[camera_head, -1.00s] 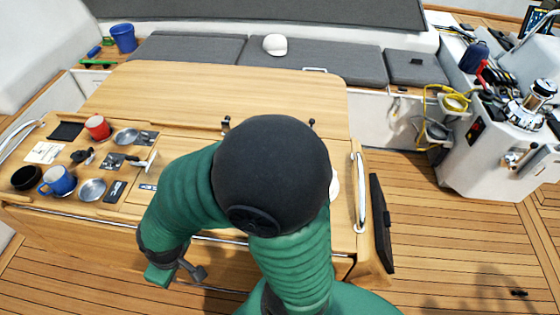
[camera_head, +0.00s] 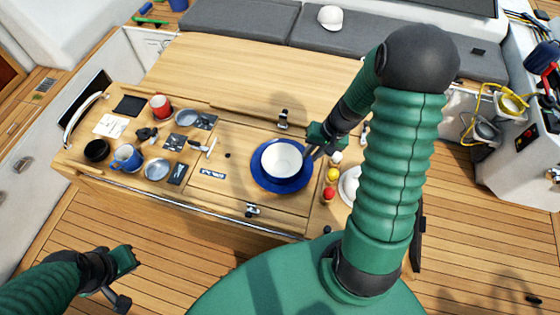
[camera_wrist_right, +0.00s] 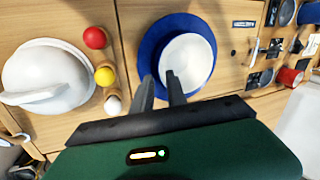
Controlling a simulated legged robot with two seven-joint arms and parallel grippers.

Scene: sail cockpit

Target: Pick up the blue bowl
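A round bowl with a white inside (camera_head: 283,158) stands on a wider blue plate (camera_head: 261,180) on the wooden table. The bowl's outer wall is mostly hidden. My right gripper (camera_head: 312,149) is at the bowl's right side in the head view. In the right wrist view my right gripper (camera_wrist_right: 160,85) has its two fingers apart. One fingertip overlaps the bowl's white inside (camera_wrist_right: 190,60), the other lies over the blue plate (camera_wrist_right: 150,45), outside the bowl. Contact cannot be told. My left gripper (camera_head: 122,280) hangs low at the left, in front of the table, away from the bowl.
A blue mug (camera_head: 127,157), a red cup (camera_head: 160,105) and a dark bowl (camera_head: 96,149) stand at the left. The table's rear (camera_head: 230,75) is clear.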

